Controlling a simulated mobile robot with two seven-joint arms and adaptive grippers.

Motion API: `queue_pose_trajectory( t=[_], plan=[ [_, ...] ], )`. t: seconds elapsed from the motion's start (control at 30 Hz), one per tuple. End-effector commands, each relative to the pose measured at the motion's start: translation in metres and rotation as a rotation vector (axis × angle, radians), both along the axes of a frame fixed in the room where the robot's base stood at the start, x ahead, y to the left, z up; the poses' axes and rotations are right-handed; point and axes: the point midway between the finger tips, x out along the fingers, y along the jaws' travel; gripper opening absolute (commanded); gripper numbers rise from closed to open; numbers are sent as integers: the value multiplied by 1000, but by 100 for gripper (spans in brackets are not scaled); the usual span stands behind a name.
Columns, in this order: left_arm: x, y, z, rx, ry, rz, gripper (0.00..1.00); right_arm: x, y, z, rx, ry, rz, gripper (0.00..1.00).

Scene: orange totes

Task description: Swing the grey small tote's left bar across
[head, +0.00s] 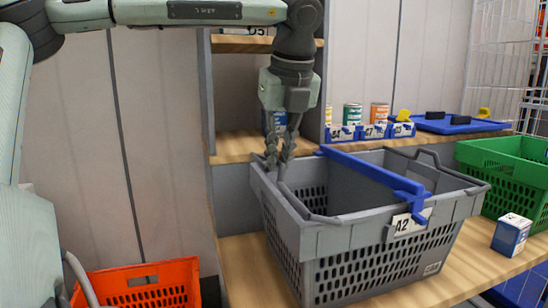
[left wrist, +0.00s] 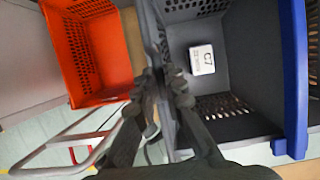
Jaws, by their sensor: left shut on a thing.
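The grey small tote (head: 345,240), labelled A2, stands on a wooden shelf. A blue bar (head: 365,172) spans its top from the back edge to the front rim; it also shows at the right of the left wrist view (left wrist: 296,75). The grey left bar (head: 300,205) lies along the tote's left rim. My left gripper (head: 278,168) points down at that left side, shut on the bar near its back end. In the left wrist view its fingertips (left wrist: 166,84) meet at the tote's edge; they partly hide the grip. My right gripper is not in view.
An orange tote (head: 145,285) stands lower left, apart from the grey one. A green tote (head: 505,165) and a blue-white box (head: 511,235) are close on the right. A white C7 box (left wrist: 201,60) lies inside the grey tote. Cans and blue bins (head: 375,131) line the back shelf.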

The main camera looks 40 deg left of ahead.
Motion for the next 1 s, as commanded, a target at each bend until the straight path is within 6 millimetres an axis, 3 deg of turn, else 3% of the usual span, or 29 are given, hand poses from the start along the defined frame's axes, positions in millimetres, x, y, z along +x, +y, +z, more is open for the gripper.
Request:
queue_pose_trajectory(
  t=[1.0],
  plan=[
    [24, -13, 6, 0, 4, -2, 4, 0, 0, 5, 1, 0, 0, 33]
  ],
)
